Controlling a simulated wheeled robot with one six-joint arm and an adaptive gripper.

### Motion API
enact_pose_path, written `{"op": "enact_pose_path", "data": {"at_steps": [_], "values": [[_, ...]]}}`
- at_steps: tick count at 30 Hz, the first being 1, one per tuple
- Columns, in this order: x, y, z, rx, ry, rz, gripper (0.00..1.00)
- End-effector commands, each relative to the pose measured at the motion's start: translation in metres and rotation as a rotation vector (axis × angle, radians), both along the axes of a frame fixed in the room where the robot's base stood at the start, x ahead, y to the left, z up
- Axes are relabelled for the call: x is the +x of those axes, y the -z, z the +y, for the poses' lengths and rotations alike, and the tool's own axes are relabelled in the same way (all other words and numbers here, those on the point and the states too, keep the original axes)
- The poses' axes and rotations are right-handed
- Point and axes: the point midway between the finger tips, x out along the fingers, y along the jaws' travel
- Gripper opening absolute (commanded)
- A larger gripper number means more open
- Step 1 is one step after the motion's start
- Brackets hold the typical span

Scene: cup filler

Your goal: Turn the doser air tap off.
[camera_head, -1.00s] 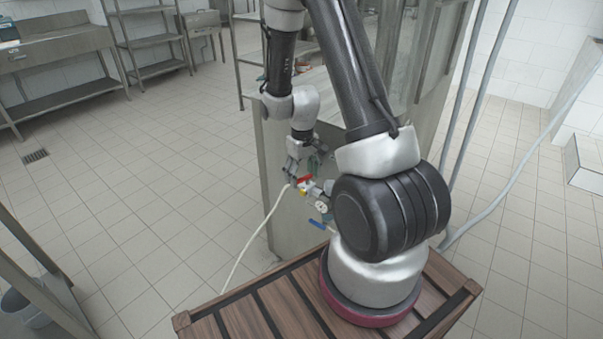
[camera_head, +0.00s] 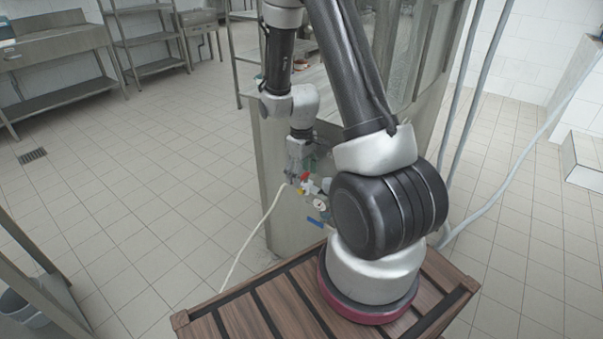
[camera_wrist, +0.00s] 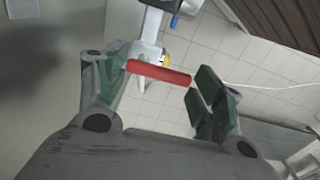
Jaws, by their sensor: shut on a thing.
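A tap with a red lever handle (camera_head: 305,177) sits on the pipe fittings at the side of the steel machine (camera_head: 283,215). In the wrist view the red handle (camera_wrist: 158,73) lies crosswise between the green finger pads. My gripper (camera_head: 303,163) is at this tap, and it also shows in the wrist view (camera_wrist: 160,84). It is shut on the red handle, with one pad at each end of it. The tap body behind the handle is partly hidden.
A blue lever (camera_head: 316,222) and a round gauge (camera_head: 320,204) sit just below the red handle. A pale hose (camera_head: 255,235) runs from the fittings down to the left.

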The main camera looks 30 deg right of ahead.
Motion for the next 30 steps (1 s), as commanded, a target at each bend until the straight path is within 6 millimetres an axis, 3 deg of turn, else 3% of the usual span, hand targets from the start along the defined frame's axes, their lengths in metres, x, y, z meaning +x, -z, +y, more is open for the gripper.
{"op": "enact_pose_path", "data": {"at_steps": [2, 3, 6, 19, 23, 30], "values": [[0.000, 0.000, 0.000, -0.001, -0.003, 0.000, 0.44], [0.000, 0.000, 0.000, -0.001, -0.003, 0.000, 0.75], [0.000, 0.000, 0.000, 0.000, -0.002, 0.000, 0.89], [0.001, -0.007, 0.000, 0.000, 0.000, -0.002, 0.89], [0.001, -0.029, 0.000, 0.000, 0.000, -0.004, 0.89], [0.002, -0.083, 0.000, -0.001, -0.001, -0.006, 0.89]]}}
